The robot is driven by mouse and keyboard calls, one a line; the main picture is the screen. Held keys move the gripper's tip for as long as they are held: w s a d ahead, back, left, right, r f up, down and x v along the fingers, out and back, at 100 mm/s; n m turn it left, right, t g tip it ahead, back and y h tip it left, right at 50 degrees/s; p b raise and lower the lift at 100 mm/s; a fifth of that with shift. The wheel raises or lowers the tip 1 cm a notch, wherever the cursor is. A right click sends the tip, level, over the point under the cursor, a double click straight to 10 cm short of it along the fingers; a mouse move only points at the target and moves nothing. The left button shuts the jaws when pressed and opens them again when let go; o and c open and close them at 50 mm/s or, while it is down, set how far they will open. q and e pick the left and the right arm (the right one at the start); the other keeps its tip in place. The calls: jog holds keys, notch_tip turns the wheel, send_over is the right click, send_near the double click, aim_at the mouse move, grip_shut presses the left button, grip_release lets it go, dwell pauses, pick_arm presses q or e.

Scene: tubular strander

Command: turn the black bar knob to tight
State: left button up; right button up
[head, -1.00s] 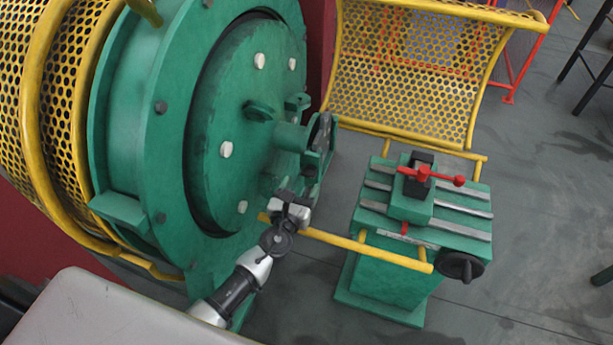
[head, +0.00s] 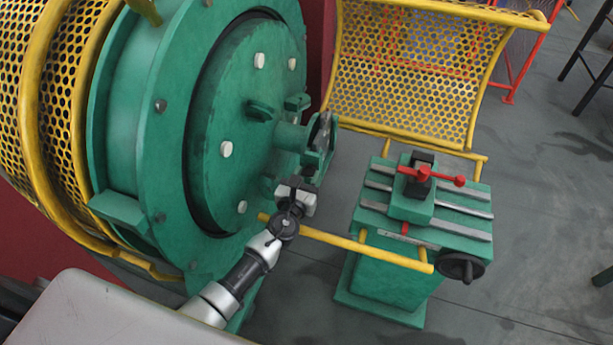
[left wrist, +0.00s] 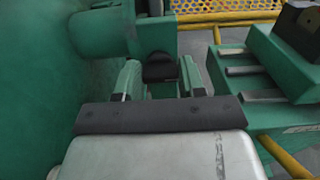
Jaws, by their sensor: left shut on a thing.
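The black bar knob (left wrist: 159,68) shows in the left wrist view as a dark block below the green hub bracket. My left gripper (left wrist: 160,80) reaches up to it, with one pale-and-green finger on each side, and is shut on it. In the head view my left gripper (head: 300,183) is at the lower end of the bracket (head: 318,155) on the green disc's hub. There the gripper and bracket mostly hide the knob, and I cannot read its turn angle. My right gripper is not in view.
The large green disc (head: 240,110) stands at left beside a yellow perforated guard (head: 60,100). A green pedestal (head: 385,285) with a slotted top and red handle (head: 440,178) stands at right. A yellow rail (head: 340,240) runs close to my left gripper.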

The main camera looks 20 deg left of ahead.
pick_arm(q)
jog(key=shift+n+b, duration=0.3)
jog(key=shift+n, duration=0.1)
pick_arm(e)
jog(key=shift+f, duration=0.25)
pick_arm(q)
jog(key=shift+f+n+b, duration=0.15)
jog(key=shift+n+b, duration=0.35)
jog(key=shift+n, duration=0.6)
jog(key=n+b, duration=0.1)
jog(key=n, duration=0.1)
jog(key=shift+a+n, duration=0.1)
jog(key=shift+n, duration=0.2)
jog(key=n+b, duration=0.2)
jog(key=n, duration=0.7)
jog(key=shift+a+b, duration=0.1)
jog(key=shift+b, duration=0.25)
jog(key=shift+f+n, duration=0.1)
jog(key=shift+n, duration=1.5)
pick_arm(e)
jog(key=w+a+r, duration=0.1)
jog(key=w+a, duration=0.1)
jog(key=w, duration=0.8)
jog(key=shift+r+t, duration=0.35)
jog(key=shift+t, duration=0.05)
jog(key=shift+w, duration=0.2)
